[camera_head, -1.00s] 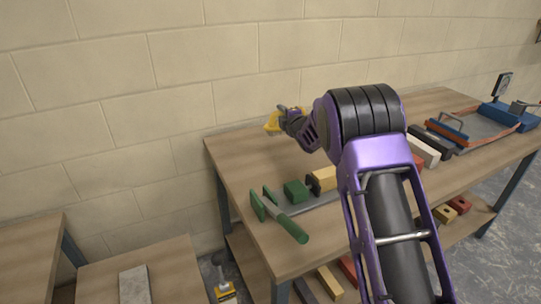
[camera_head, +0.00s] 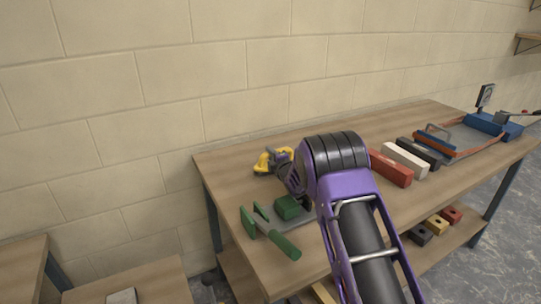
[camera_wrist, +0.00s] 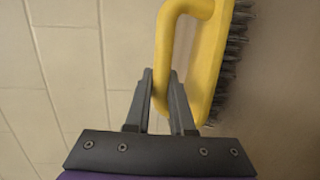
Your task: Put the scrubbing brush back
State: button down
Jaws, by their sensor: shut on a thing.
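The scrubbing brush (camera_wrist: 210,60) is yellow, with a looped handle and dark bristles. In the wrist view my gripper (camera_wrist: 163,95) is shut on its handle, and the bristles point to the right. In the head view the yellow brush (camera_head: 268,162) shows at the far left corner of the workbench (camera_head: 330,142), by the block wall. My gripper (camera_head: 284,160) is beside it there, partly hidden by my own wrist. I cannot tell whether the brush touches the bench top.
A green-handled tool (camera_head: 283,243) and a green block (camera_head: 288,207) lie at the front left of the bench. Red (camera_head: 391,168), white (camera_head: 405,159) and black (camera_head: 418,152) bars lie to the right of my arm. A blue-and-orange tool (camera_head: 450,137) sits farther right. The back middle is clear.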

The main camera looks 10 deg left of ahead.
jog(key=shift+f, duration=0.1)
jog(key=c, duration=0.8)
grip_release()
jog(key=shift+s+d+r, duration=0.2)
jog(key=shift+s, duration=0.15)
jog(key=v, duration=1.1)
jog(key=shift+s+f+p, duration=0.1)
jog(key=shift+s+p, duration=0.05)
jog(key=shift+p, duration=0.15)
